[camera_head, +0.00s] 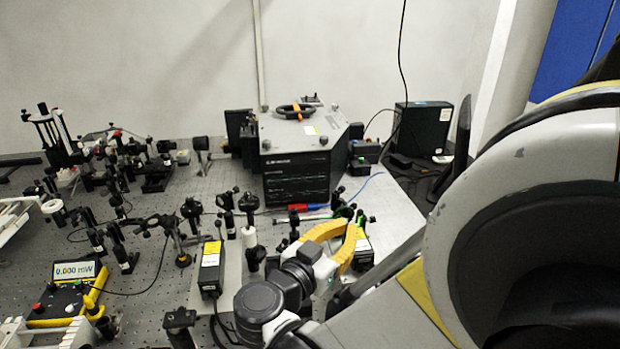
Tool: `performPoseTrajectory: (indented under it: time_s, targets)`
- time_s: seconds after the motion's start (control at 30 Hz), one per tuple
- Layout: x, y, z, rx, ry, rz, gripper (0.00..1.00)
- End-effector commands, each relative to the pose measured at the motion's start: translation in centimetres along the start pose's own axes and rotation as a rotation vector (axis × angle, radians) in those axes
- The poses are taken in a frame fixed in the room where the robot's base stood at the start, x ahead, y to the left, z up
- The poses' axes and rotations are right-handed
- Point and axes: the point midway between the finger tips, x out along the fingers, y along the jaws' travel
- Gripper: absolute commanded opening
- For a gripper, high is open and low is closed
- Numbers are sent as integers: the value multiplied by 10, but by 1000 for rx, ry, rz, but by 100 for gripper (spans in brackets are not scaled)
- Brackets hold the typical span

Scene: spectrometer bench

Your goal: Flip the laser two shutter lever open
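Two small black boxes with yellow-and-white labels, which look like the lasers, stand on the bench. One is the left box (210,268), and the other is the right box (363,250). I cannot tell which is laser two, and I cannot make out a shutter lever on either. My gripper (351,228) has yellow fingers and reaches in from the lower right. A green part (344,212) shows just beyond the fingertips.
A large grey-and-black instrument (297,170) stands behind my gripper. Several black optics posts crowd the perforated bench (155,290) to the left. A power meter (79,271) reads 0.000 mW at the lower left. A black computer case (423,128) stands at the back right.

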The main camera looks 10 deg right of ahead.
Motion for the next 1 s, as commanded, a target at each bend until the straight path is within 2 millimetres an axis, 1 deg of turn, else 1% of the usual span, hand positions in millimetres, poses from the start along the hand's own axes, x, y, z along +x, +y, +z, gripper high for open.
performPoseTrajectory:
  time_s: [0.03,0.1,0.2,0.33,0.5,1.0]
  targets:
    - [11,1,2,0,0,5,0]
    - [24,1,2,0,0,4,0]
    - [40,1,2,1,0,3,0]
    - [52,0,1,1,0,1,0]
    - [58,0,0,1,0,0,0]
    - [60,1,-2,18,-18,-1,0]
